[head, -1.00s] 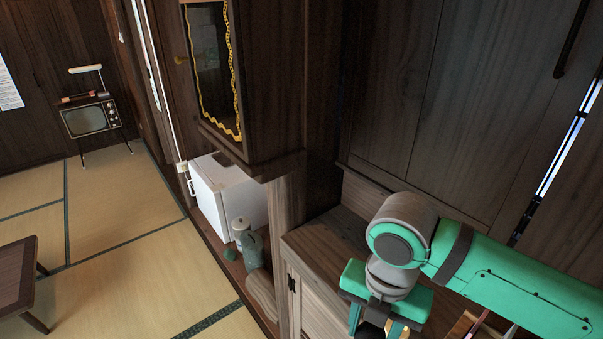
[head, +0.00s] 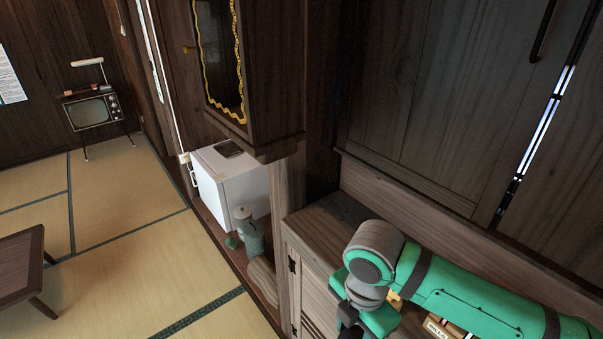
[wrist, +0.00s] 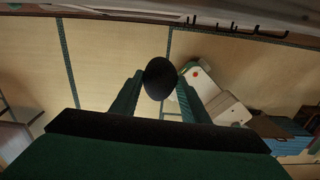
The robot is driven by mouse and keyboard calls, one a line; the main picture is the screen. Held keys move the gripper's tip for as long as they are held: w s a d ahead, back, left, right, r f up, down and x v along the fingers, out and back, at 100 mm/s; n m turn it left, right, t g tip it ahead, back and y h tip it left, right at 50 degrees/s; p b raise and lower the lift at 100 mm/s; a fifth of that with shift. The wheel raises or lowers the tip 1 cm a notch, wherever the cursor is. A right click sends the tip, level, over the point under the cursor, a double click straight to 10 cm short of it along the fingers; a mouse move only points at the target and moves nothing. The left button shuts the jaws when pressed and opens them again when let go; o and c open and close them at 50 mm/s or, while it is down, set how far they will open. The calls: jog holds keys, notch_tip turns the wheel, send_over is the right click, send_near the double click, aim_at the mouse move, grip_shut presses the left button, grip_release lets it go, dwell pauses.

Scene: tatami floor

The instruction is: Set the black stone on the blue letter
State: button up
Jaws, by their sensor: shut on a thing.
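The black stone (wrist: 160,78) is a dark, smooth oval between the two green fingertips of my gripper (wrist: 160,86) in the wrist view. My gripper is shut on it and holds it up, with tatami floor far behind it. In the head view my gripper (head: 362,326) is at the bottom edge, beside the front of the low wooden cabinet; its fingertips and the stone do not show there. I cannot make out a blue letter. A blue item (wrist: 284,134) lies at the right of the wrist view, but I cannot tell what it is.
The low wooden cabinet (head: 318,232) stands beneath tall dark doors. A small labelled item (head: 437,326) shows partly behind my arm. A white fridge (head: 232,182) with a dark flat thing on top stands left of a wooden post. A low table (head: 18,262) stands on open tatami.

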jog(key=w+a+f+m, duration=0.35)
jog(key=f+m, duration=0.45)
jog(key=f, duration=0.4)
jog(key=w+a+f+m, duration=0.35)
jog(key=f+m, duration=0.55)
jog(key=f, duration=0.4)
jog(key=w+a+f+m, duration=0.2)
jog(key=a+f+m, duration=0.2)
jog(key=f+m, duration=0.6)
jog(key=w+a+n, duration=0.2)
jog(key=w, duration=0.2)
jog(key=s+d+f, duration=0.2)
jog(key=s, duration=0.1)
jog(key=shift+s+d+f, duration=0.2)
jog(key=shift+s+f, duration=0.05)
jog(key=shift+s, duration=0.05)
